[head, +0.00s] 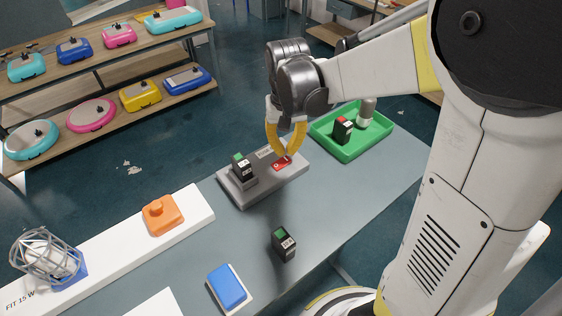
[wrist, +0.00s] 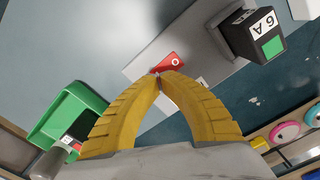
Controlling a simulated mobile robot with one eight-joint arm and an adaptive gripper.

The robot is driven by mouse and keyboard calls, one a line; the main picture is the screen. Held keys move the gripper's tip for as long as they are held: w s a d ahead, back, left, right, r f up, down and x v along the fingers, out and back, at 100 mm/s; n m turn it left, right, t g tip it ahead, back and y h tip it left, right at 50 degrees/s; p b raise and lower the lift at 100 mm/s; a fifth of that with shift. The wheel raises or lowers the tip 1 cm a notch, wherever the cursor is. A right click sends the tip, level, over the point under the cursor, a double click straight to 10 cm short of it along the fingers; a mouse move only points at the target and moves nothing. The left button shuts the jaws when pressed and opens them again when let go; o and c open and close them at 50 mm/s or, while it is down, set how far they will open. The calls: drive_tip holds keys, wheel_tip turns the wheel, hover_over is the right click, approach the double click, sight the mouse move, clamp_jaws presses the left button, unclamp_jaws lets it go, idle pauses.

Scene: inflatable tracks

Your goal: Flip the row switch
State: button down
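The row switch is a red rocker (head: 281,164) marked with a white O. It sits on the right part of a grey base (head: 263,188) on the table; it also shows in the wrist view (wrist: 168,62). My gripper (head: 287,152) has two curved yellow fingers, pointing down at the switch. In the wrist view the fingertips (wrist: 160,74) meet with nothing visible between them, right at the switch's near edge. I cannot tell whether they touch it. A black block with a green top, labelled 6A (wrist: 254,33), stands on the left part of the base (head: 242,168).
A green tray (head: 358,150) behind right holds a red-topped black block (head: 342,130) and a grey cylinder (head: 366,112). Another green-topped block (head: 284,244) stands nearer on the table.

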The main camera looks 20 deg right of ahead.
sight(286, 159)
drive_tip(key=shift+f+b, duration=1.2)
drive_tip(key=shift+f, duration=0.3)
idle(0.4)
drive_tip(key=shift+r, duration=0.15)
drive_tip(key=shift+r+p, duration=2.35)
drive_tip(key=shift+r, duration=1.1)
drive_tip(key=shift+f, duration=0.1)
